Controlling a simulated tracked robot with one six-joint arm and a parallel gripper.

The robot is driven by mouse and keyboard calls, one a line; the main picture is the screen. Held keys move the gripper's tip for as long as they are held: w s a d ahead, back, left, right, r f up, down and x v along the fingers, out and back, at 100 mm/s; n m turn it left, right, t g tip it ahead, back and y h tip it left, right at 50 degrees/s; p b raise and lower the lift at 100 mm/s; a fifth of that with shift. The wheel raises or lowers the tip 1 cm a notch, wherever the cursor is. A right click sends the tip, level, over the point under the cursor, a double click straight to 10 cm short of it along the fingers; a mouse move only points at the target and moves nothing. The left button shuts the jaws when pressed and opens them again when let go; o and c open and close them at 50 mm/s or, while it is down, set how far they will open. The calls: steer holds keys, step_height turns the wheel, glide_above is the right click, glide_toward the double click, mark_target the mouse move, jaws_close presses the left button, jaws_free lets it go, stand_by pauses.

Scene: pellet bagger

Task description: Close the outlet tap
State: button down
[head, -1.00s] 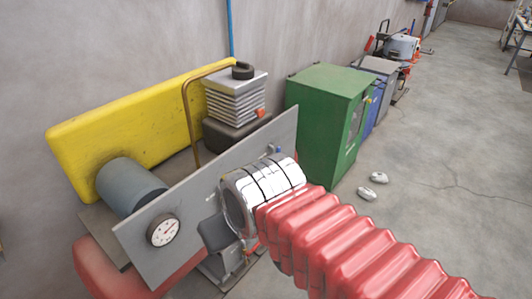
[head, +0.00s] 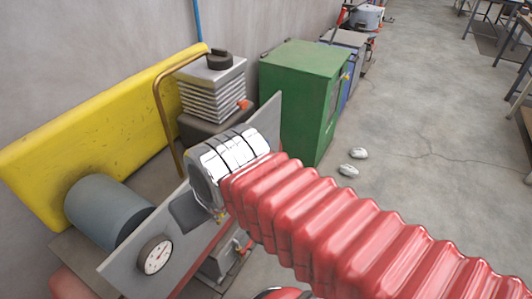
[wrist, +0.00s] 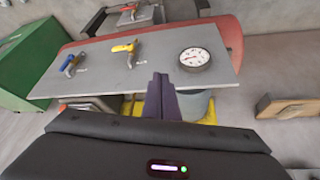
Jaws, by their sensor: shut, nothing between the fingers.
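In the wrist view, a grey panel (wrist: 215,87) carries a tap with a blue handle (wrist: 69,62), a tap with a yellow handle (wrist: 124,47) and a round gauge (wrist: 194,58). A third tap with a red handle (wrist: 130,9) shows beyond the panel's top edge. Small labels beside the taps are too small to read, so I cannot tell which is the outlet tap. My gripper (wrist: 160,80) is shut and empty in front of the panel, between the yellow-handled tap and the gauge and apart from both handles. In the head view my arm hides the blue and yellow handles.
In the head view, a yellow tank (head: 70,135) and a grey cylinder (head: 105,210) stand behind the panel. A stack of plates (head: 212,88) and a green cabinet (head: 300,100) stand beyond. Open floor (head: 430,190) lies to the right.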

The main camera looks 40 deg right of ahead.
step_height(320, 180, down, 8)
steer(key=w+m+g+y, duration=0.3)
steer(key=m+g+y, duration=0.15)
steer(key=m, duration=0.75)
steer(key=w+d+f+m+t+y, duration=0.35)
steer(key=w+d+m+y, duration=0.35)
steer(key=m, duration=0.8)
steer(key=w+d+f+m+t+h, duration=0.1)
steer(key=w+d+f+m+t, duration=0.1)
steer(key=w+d+m+t, duration=0.3)
steer(key=w+d+f+m+t+h, duration=0.1)
steer(key=d+f+m+t, duration=0.15)
steer(key=d+m, duration=0.45)
steer(key=s+d+f+m+t+h, duration=0.2)
steer(key=d+f+m+t+h, duration=0.1)
steer(key=d+m, duration=0.4)
steer(key=s+d+f+m+t+h, duration=0.2)
steer(key=d+f+m+t+h, duration=0.1)
steer(key=d+f+m+h, duration=0.2)
steer(key=d+m, duration=0.2)
steer(key=d, duration=0.2)
steer(key=shift+d, duration=0.2)
steer(key=shift+w+f, duration=0.1)
